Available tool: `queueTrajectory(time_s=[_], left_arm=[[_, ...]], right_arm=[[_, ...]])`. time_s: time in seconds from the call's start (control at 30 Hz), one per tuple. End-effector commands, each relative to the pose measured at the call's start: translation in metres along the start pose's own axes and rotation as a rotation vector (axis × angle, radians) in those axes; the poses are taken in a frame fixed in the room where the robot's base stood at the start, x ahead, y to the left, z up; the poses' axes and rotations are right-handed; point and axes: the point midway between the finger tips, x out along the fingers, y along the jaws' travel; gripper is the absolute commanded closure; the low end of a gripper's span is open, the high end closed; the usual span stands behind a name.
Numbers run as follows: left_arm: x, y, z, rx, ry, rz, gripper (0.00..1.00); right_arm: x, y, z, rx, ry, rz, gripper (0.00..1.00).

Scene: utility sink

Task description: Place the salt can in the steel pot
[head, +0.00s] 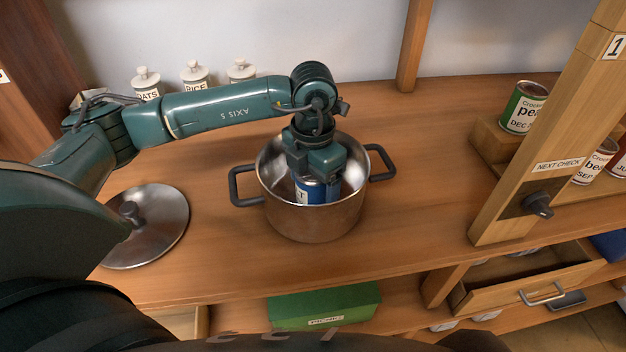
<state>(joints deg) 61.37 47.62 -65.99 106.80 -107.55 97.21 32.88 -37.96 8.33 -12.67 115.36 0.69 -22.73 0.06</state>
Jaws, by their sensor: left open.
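The steel pot (312,221) stands on the wooden counter, with a dark handle on each side. The salt can (312,193), blue and white with only part of its label showing, is inside the pot. My left gripper (319,178) reaches down into the pot from above, open around the top of the can. The gripper hides much of the can, and the pot's front wall hides the can's base, so I cannot tell whether it touches the pot floor. My right gripper is not in view.
A round steel lid (150,225) lies left of the pot. White canisters (195,76) stand along the back wall. A wooden post (550,130) and food cans (523,108) are at the right. A green box (325,305) is below the counter, near an open drawer (530,285).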

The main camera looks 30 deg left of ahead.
Motion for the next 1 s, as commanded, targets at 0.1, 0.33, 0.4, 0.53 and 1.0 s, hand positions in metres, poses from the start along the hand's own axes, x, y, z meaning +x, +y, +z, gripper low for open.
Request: queueTrajectory(time_s=[0.1,0.33,0.4,0.53,1.0], left_arm=[[-0.001,0.000,0.000,0.000,0.000,0.000,0.21],[-0.021,0.000,0.001,0.001,-0.006,0.001,0.21],[-0.035,0.000,0.001,0.002,-0.006,0.001,0.21],[-0.064,0.000,0.001,0.000,-0.006,0.001,0.21],[-0.123,0.000,0.000,0.000,-0.001,0.000,0.21]], right_arm=[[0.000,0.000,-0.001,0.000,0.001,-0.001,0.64],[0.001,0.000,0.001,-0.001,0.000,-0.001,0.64],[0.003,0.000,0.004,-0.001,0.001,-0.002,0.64],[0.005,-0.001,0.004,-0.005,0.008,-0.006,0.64],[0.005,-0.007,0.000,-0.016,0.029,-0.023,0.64]])
